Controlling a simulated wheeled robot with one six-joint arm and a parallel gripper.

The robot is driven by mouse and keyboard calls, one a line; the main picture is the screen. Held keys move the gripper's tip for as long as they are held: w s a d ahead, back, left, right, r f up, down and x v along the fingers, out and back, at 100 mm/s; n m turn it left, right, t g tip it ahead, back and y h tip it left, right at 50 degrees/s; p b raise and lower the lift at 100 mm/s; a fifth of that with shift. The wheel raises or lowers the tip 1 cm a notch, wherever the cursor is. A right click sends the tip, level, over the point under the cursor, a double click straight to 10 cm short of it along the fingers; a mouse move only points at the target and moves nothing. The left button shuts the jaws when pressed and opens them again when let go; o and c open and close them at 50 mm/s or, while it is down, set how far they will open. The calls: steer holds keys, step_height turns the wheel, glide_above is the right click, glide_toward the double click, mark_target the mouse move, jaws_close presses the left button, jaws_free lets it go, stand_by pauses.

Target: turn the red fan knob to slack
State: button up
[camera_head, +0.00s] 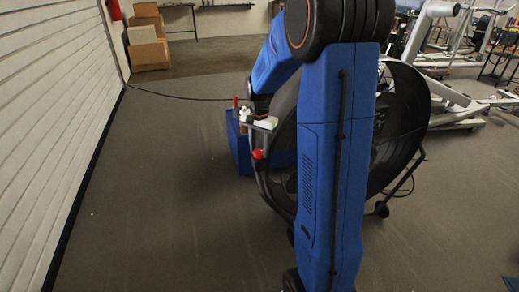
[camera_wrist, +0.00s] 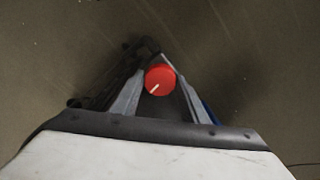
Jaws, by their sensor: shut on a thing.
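The red fan knob (camera_wrist: 160,79) shows in the wrist view between my two fingertips, with a white pointer line aimed toward the lower left. My gripper (camera_wrist: 155,84) is shut on the knob, one finger on each side. In the head view the red knob (camera_head: 258,154) sits at the left side of the large dark fan (camera_head: 402,115), just below my gripper (camera_head: 260,146). My blue arm hides the middle of the fan. No slack marking can be made out.
A blue box (camera_head: 238,150) with a red upright item (camera_head: 236,102) stands just left of the fan. Cardboard boxes (camera_head: 148,38) are stacked at the back left. White gym equipment (camera_head: 455,105) stands at the right. The floor left of the fan is clear up to the shutter wall (camera_head: 50,100).

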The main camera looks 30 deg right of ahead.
steer(key=o, duration=1.1)
